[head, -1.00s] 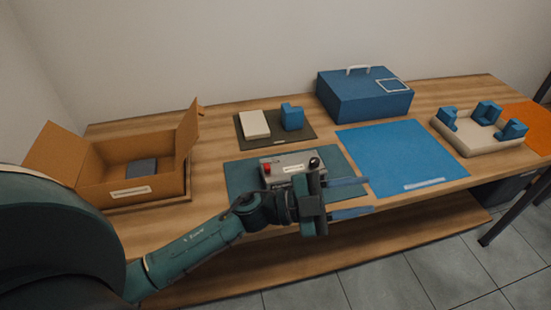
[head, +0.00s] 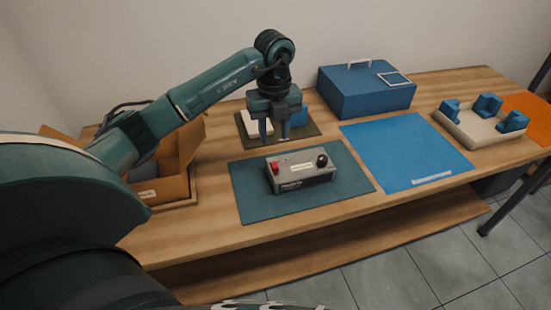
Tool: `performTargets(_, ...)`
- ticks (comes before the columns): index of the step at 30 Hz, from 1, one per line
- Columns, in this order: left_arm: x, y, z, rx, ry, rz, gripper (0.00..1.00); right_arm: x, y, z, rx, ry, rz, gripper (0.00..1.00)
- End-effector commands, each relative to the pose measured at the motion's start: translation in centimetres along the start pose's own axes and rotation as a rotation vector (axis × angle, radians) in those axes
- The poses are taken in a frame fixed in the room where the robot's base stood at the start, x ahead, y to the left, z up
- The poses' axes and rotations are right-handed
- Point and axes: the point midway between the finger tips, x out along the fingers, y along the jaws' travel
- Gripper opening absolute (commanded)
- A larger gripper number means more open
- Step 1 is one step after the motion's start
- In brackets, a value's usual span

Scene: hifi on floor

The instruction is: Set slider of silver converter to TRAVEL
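The silver converter (head: 300,183) lies on a dark teal mat (head: 250,207) near the table's front. It has a red part (head: 276,168) at its left, a black knob (head: 321,161) at its right and a pale label between them. I cannot make out the slider or its lettering. My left gripper (head: 275,136) points down, with its two fingers apart and nothing visible between them. In the picture it shows just above and behind the converter, apart from it. My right gripper is not in view.
Behind the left gripper, a dark mat (head: 311,130) holds a cream block and a partly hidden blue block. A blue case (head: 362,97) stands at the back. A bare blue mat (head: 405,155) and a cream fixture (head: 466,132) are right. An open cardboard box (head: 178,186) is left.

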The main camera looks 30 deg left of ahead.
Motion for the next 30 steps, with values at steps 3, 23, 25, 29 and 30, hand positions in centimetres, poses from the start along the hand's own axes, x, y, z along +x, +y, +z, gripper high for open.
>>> performTargets(3, 2.8, 0.1, -0.1, -0.001, 0.005, 0.004, 0.36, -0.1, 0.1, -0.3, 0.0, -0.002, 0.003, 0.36)
performTargets(23, 9.8, -0.1, -0.1, 0.003, 0.003, -0.002, 0.36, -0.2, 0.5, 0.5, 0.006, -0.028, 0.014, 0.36)
performTargets(25, 9.7, -0.1, -0.1, 0.003, 0.003, -0.002, 0.36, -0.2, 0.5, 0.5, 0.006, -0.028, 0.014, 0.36)
performTargets(29, 9.7, -0.1, -0.1, 0.003, 0.003, -0.002, 0.31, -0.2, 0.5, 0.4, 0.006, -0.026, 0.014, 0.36)
performTargets(30, 9.7, -0.1, -0.1, 0.003, 0.003, -0.002, 0.27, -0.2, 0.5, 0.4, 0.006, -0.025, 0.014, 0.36)
